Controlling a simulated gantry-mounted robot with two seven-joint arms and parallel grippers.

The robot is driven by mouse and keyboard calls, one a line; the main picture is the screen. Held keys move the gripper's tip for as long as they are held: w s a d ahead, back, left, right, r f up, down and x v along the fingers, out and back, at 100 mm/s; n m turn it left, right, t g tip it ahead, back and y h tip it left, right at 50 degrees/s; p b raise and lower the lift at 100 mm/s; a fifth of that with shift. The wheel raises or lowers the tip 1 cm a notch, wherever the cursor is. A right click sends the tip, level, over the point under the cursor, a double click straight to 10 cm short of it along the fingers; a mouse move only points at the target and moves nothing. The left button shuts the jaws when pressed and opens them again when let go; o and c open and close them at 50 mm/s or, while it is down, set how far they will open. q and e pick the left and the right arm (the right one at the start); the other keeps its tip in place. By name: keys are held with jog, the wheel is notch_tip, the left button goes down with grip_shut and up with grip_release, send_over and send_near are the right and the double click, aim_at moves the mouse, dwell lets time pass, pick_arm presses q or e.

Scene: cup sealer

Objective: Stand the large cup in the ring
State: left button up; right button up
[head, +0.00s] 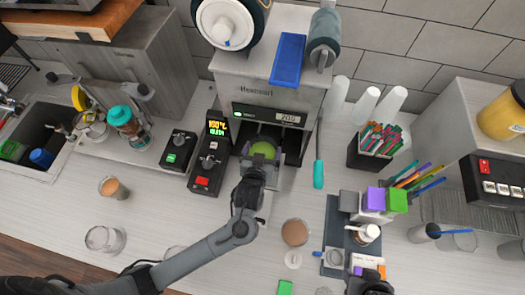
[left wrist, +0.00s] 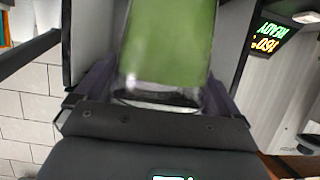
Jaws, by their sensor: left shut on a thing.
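A clear cup with a green drink (head: 263,148) is at the open front bay of the cup sealer (head: 262,92). My left gripper (head: 260,160) is shut on this cup. In the left wrist view the cup (left wrist: 168,45) stands between the two fingers (left wrist: 160,92), its clear base near the gripper body. The ring is hidden by the cup and gripper, so I cannot tell whether the cup is seated in it. My right gripper (head: 370,284) is partly in view at the bottom edge, and its jaws are unclear.
A control box with a lit display (head: 207,160) stands left of the bay. A teal-handled tool (head: 319,172) lies to its right. A straw holder (head: 372,145) and several white cups (head: 362,107) stand farther right. A brown-filled cup (head: 295,232) stands in front.

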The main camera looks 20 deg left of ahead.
pick_arm(q)
jog(key=shift+f, duration=0.1)
jog(key=shift+f, duration=0.15)
jog(key=o, duration=1.6)
jog(key=shift+f, duration=0.1)
